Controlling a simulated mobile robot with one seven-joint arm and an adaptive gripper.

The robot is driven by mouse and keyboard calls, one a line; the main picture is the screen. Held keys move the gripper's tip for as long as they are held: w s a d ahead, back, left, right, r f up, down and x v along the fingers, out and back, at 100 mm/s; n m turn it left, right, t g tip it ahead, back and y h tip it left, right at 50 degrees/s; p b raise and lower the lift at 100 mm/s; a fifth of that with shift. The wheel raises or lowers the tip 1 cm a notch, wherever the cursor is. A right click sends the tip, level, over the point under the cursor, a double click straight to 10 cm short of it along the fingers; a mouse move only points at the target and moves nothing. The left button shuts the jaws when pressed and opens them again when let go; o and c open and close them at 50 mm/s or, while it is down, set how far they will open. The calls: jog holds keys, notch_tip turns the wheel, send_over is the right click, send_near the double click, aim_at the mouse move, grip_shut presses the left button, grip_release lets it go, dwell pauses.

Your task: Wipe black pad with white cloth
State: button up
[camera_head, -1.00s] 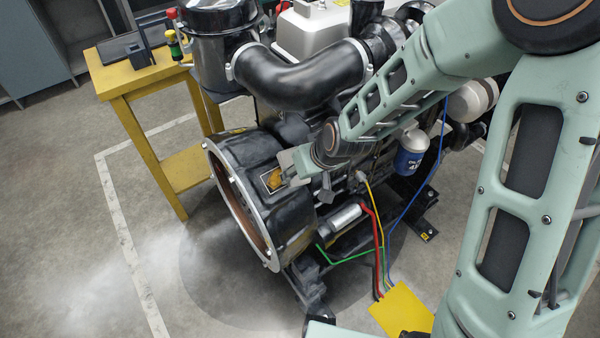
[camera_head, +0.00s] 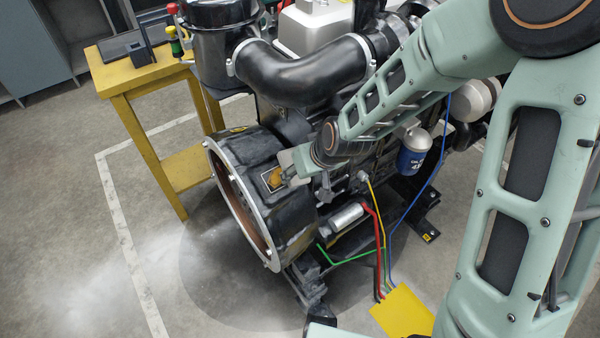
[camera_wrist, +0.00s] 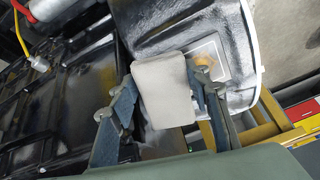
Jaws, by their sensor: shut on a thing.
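The black pad (camera_head: 267,179) is a small dark rectangle with a light border on the engine's round housing, with an orange-brown patch on it. In the wrist view the pad (camera_wrist: 218,65) is partly hidden behind the cloth and a finger. My gripper (camera_wrist: 165,92) is shut on the white cloth (camera_wrist: 163,88), a folded pale block between the two blue-grey fingers. In the head view my gripper (camera_head: 295,163) is at the pad's right side, with the pale cloth (camera_head: 288,160) at its tip. I cannot tell whether cloth and pad touch.
The black diesel engine (camera_head: 305,70) fills the middle. A yellow table (camera_head: 127,85) with a dark device stands at the left. Red, blue and green cables run to a yellow plate (camera_head: 402,308) on the floor. Open floor lies at the lower left, with whitish haze.

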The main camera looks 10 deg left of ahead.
aim_at(274, 188)
jog(key=shift+w+a+f+b, duration=0.1)
jog(key=shift+a+f+b, duration=0.05)
jog(key=shift+f+b, duration=0.2)
jog(key=shift+s+a+r+b, duration=0.1)
jog(key=shift+s+a+b, duration=0.45)
jog(key=shift+s, duration=0.2)
jog(key=shift+s+a+b, duration=0.4)
jog(key=shift+s+a, duration=0.25)
jog(key=shift+s, duration=0.1)
jog(key=shift+s+a+f+b, duration=0.2)
jog(key=shift+s+a+b, duration=0.85)
jog(key=shift+b, duration=0.2)
jog(key=shift+s+a+r+b, duration=0.1)
jog(key=shift+s+a+b, duration=0.15)
jog(key=shift+s+b, duration=0.15)
jog(key=shift+w+d+r+p, duration=0.1)
jog(key=shift+w+d+p, duration=0.3)
jog(key=shift+w+p, duration=0.1)
jog(key=shift+w+d+p, duration=0.75)
jog(key=shift+w+d, duration=0.35)
jog(key=shift+w, duration=0.15)
jog(key=shift+w+d+p, duration=0.7)
jog(key=shift+w+d, duration=0.35)
jog(key=shift+w, duration=0.2)
